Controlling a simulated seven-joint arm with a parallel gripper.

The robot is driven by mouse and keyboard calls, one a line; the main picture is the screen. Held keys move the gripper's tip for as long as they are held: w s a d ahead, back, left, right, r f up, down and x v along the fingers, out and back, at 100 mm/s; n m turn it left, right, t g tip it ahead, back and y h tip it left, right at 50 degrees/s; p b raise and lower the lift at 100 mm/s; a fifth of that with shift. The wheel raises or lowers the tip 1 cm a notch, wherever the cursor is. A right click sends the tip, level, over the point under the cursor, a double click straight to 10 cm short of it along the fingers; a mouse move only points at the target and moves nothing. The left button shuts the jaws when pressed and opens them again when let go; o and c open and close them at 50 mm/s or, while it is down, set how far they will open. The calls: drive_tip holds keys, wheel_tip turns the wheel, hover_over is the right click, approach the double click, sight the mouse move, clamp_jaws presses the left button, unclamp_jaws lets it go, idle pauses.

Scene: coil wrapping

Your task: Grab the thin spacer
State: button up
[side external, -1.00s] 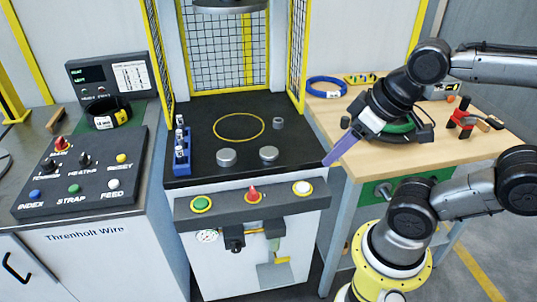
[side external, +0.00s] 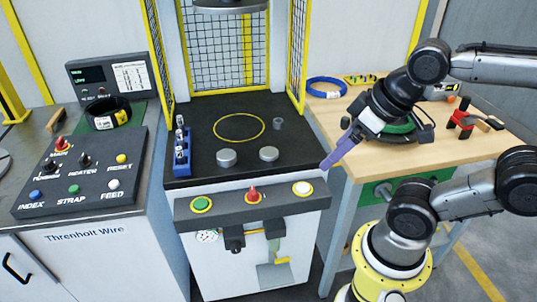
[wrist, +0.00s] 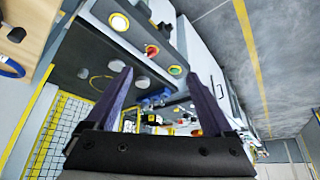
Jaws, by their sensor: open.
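Two low grey metal discs lie on the black press bed: the left disc (side external: 226,157) and the right disc (side external: 268,153). A small grey hollow-looking cylinder (side external: 278,123) stands farther back. I cannot tell which of these is the thin spacer. My gripper (side external: 325,165) has purple fingers and hangs off the front right corner of the bed, to the right of the discs. In the wrist view my gripper (wrist: 158,80) is open with nothing between its fingers. Grey discs also show there, beyond the left finger.
A blue rack with bottles (side external: 182,153) stands at the bed's left edge. Yellow-framed mesh guards (side external: 297,50) flank the bed, with a press head (side external: 230,5) above. Buttons line the front panel. A wooden bench (side external: 440,160) with coils and tools is at right.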

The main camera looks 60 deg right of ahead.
drive_tip(key=shift+o, duration=0.6)
